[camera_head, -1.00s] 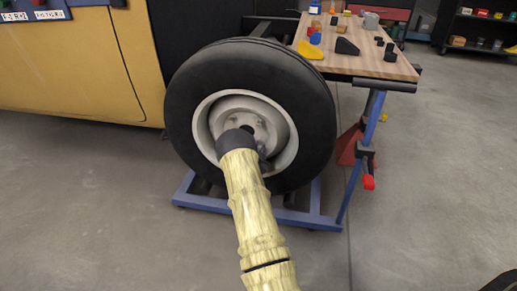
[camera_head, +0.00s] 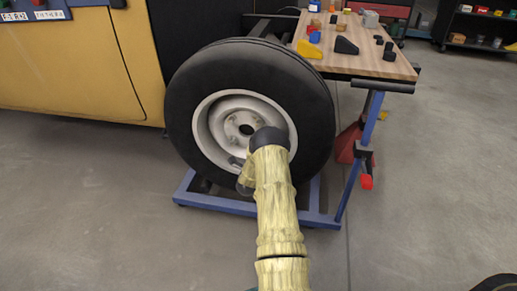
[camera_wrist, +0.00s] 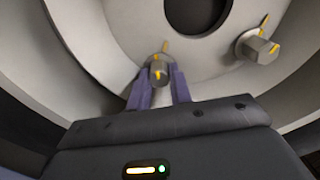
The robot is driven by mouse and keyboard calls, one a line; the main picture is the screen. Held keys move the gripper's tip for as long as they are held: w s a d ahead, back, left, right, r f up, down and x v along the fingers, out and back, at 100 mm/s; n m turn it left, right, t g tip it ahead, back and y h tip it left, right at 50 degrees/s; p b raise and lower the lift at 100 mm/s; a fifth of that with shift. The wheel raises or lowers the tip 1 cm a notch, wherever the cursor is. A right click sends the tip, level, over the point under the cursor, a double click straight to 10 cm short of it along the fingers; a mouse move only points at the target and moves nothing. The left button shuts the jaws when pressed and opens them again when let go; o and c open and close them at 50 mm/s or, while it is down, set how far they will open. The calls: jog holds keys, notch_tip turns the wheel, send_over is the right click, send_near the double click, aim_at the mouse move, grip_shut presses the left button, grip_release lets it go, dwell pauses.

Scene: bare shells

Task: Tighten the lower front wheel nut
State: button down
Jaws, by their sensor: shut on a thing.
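The front wheel (camera_head: 185,105) has a black tyre and a pale rim, with a dark hub hole in the middle. In the wrist view, one wheel nut (camera_wrist: 159,75) sits below the hub hole, between the purple fingers of my gripper (camera_wrist: 160,84), which is shut on it. A yellow mark shows on this nut and another on the wheel just above it. A second nut (camera_wrist: 258,47) sits to the right, clear of the fingers, also with yellow marks on it and beside it. In the head view my arm partly hides the lower rim and the gripped nut.
A wooden-topped bench (camera_head: 385,66) with several small parts stands to the right of the wheel. A blue frame (camera_head: 318,218) is under the wheel. A red stand (camera_head: 347,145) is behind it at right. A yellow vehicle body (camera_head: 90,75) is at left. The floor in front is clear.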

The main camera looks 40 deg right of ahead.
jog(key=m, duration=0.6)
jog(key=shift+f, duration=0.15)
dwell(0.4)
jog(key=c, duration=1.3)
grip_release()
jog(key=shift+o, duration=0.2)
jog(key=shift+a+p, duration=0.1)
jog(key=shift+p, duration=0.2)
jog(key=p+v, duration=0.6)
jog(key=v, duration=1.1)
jog(key=shift+s+p, duration=0.25)
jog(key=shift+p, duration=0.1)
jog(key=shift+a, duration=0.1)
